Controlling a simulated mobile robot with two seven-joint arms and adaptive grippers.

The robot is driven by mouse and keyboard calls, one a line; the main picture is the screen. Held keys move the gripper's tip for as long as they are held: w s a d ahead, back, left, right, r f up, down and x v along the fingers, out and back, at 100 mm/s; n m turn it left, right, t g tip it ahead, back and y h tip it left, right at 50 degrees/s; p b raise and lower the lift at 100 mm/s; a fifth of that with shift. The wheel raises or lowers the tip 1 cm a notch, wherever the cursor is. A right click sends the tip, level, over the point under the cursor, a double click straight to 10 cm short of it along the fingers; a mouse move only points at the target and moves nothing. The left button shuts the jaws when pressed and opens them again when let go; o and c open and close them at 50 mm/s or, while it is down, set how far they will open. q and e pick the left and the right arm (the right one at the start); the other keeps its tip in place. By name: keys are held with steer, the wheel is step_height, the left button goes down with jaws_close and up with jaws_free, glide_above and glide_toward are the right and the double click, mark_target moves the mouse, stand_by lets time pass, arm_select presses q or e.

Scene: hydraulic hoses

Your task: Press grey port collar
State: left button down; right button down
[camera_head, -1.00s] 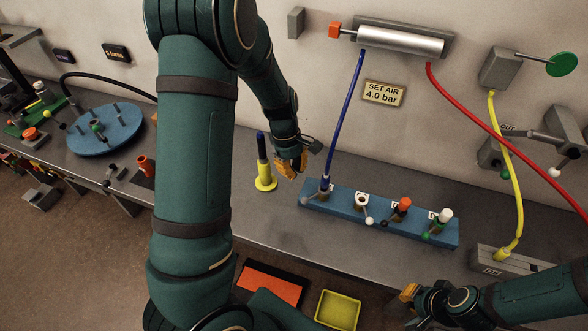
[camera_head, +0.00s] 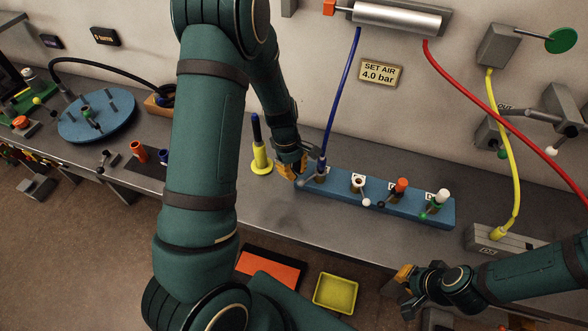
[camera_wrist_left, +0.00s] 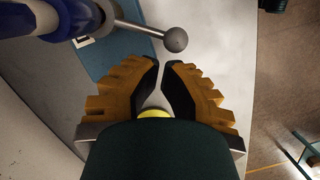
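The blue manifold block (camera_head: 338,184) lies on the bench with several ports. At its left end the blue hose (camera_head: 341,95) plugs into a port with a grey ball lever (camera_head: 302,183). My left gripper (camera_head: 291,171) is just left of this port, low over the bench. In the left wrist view my left gripper (camera_wrist_left: 162,66) has its tips almost together with nothing between them. The grey ball (camera_wrist_left: 176,40) is just beyond the tips, and the blue hose fitting (camera_wrist_left: 52,20) is at upper left. I cannot make out the collar clearly. My right gripper (camera_head: 408,287) is at lower right, its fingers unclear.
A yellow stand with a dark blue top (camera_head: 261,155) is close left of my left gripper. Other ports carry white, orange and green-levered fittings. A yellow tray (camera_head: 335,310) and an orange-red tray (camera_head: 268,271) are below the bench edge. A yellow hose (camera_head: 516,160) stands right.

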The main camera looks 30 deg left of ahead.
mark_target(300, 182)
arm_select(q)
steer(key=shift+s+d+n+p, duration=0.3)
steer(key=shift+s+d+n, duration=0.2)
steer(key=shift+n, duration=0.4)
arm_select(e)
steer(key=shift+r, duration=0.35)
arm_select(q)
steer(key=shift+s+d+n+t, duration=0.2)
steer(key=shift+d+n+t, duration=0.2)
steer(key=shift+n, duration=0.3)
steer(key=shift+s+d+n+t+p, duration=0.15)
steer(key=shift+s+d+n+p, duration=0.15)
steer(key=shift+n, duration=0.3)
steer(key=shift+s+d+n+t+p, duration=0.15)
steer(key=shift+d+n, duration=0.2)
steer(key=shift+n, duration=0.25)
steer(key=d+n, duration=0.2)
steer(key=n, duration=0.1)
steer(key=shift+s+d+n+t, duration=0.15)
steer(key=shift+d+n+t, duration=0.1)
steer(key=shift+n+t, duration=0.05)
steer(key=shift+d+n+y, duration=0.3)
steer(key=shift+d+n, duration=0.25)
steer(key=shift+n, duration=0.35)
steer(key=shift+d+p, duration=0.15)
steer(key=shift+p, duration=0.15)
arm_select(e)
steer(key=shift+s+d+r, duration=0.15)
steer(key=shift+d+r, duration=0.4)
steer(key=shift+r, duration=0.25)
